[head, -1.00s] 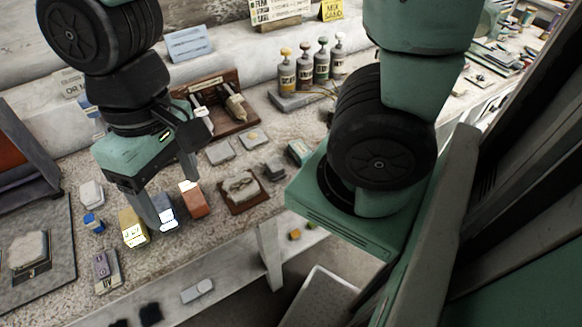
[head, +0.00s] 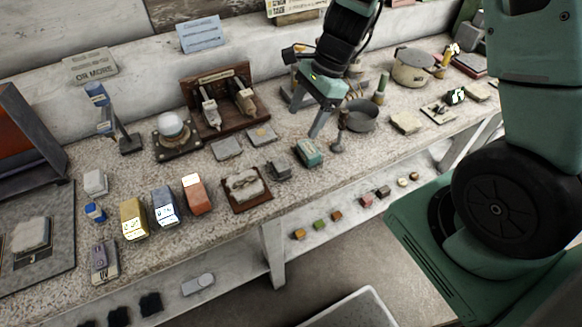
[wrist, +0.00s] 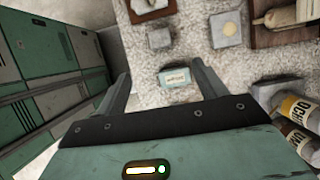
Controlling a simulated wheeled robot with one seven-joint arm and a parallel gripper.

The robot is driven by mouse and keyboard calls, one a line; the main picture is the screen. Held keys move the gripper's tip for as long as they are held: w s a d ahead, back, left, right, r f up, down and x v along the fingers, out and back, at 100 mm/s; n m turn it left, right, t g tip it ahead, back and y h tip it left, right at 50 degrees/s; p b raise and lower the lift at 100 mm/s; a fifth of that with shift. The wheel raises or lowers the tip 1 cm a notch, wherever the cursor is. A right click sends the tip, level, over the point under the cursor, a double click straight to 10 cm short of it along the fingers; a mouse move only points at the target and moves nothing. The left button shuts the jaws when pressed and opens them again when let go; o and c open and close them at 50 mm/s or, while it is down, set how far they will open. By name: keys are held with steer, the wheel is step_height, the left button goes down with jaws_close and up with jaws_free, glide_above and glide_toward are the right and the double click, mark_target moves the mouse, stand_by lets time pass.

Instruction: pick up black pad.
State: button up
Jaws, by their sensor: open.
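Black pads lie in a row on the lower shelf at the bottom left of the head view. The right one (head: 150,304) shows best, with another black pad (head: 118,317) to its left and a third cut by the picture's lower edge. My gripper (head: 328,125) is over the bench top, well up and to the right of these pads. It is open and empty. In the wrist view my gripper (wrist: 162,75) has its fingers spread wide above the bench, with a teal box (wrist: 176,79) seen between them. No black pad can be made out in the wrist view.
The teal box (head: 309,152) and a small grey block (head: 279,169) stand near the bench front. Gold (head: 133,220), blue-grey (head: 164,208) and orange (head: 196,195) boxes stand further left. A bench leg (head: 273,255) and the bench top bound the lower shelf.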

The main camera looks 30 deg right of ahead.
steer(key=b, duration=0.1)
glide_toward(282, 164)
steer(key=x, duration=0.4)
steer(key=shift+f, duration=0.45)
steer(key=shift+b+x, duration=0.4)
steer(key=shift+x, duration=2.5)
steer(key=shift+w+a, duration=0.1)
steer(key=shift+a, duration=0.1)
steer(key=shift+c, duration=0.3)
steer(key=c, duration=1)
